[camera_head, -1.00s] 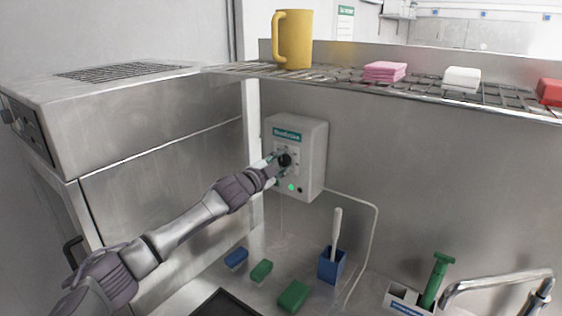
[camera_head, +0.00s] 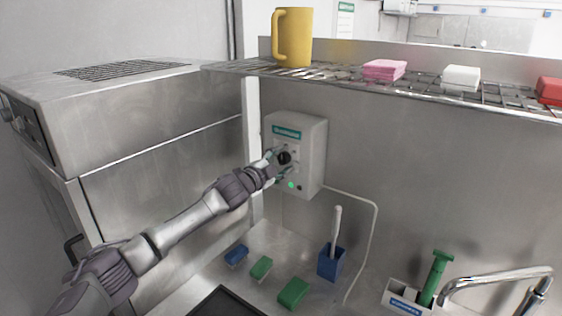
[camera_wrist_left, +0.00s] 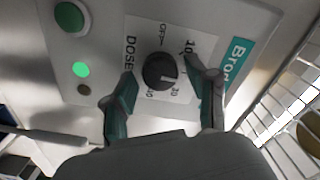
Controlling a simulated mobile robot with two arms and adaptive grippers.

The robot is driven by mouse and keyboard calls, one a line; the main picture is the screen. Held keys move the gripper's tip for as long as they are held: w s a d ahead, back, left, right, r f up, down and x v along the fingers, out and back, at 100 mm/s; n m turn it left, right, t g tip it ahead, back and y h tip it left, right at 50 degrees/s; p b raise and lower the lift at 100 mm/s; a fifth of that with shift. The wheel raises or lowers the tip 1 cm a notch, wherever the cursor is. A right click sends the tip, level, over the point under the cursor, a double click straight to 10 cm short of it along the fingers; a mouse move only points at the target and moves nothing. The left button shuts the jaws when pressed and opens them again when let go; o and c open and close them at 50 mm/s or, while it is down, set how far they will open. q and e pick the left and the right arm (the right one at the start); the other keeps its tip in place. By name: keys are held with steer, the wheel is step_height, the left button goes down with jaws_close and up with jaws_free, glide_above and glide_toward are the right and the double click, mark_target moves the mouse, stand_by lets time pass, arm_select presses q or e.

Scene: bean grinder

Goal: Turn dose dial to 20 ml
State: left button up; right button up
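The dose dial (camera_wrist_left: 160,71) is a round black knob on a white plate marked DOSE, OFF, 10 and further numbers. It sits on the front of the grey wall-mounted grinder box (camera_head: 313,150), and the knob also shows in the head view (camera_head: 284,158). A pale mark on the knob points toward the lower right in the left wrist view, roughly at a number there that is hard to read. My left gripper (camera_wrist_left: 161,69) is open, with one teal-tipped finger on each side of the knob and visible gaps to it. My right gripper is not in view.
A green lamp (camera_head: 291,184) and a green button (camera_wrist_left: 69,16) are on the box. A wire shelf (camera_head: 345,73) with a yellow mug (camera_head: 293,38) juts out above. Below lie a blue holder (camera_head: 332,263) and several small blocks. A steel oven (camera_head: 120,110) stands left.

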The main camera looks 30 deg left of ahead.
arm_select(q)
steer(key=shift+s, duration=0.1)
steer(key=s+a, duration=0.1)
steer(key=s, duration=1)
steer(key=shift+s+a, duration=0.35)
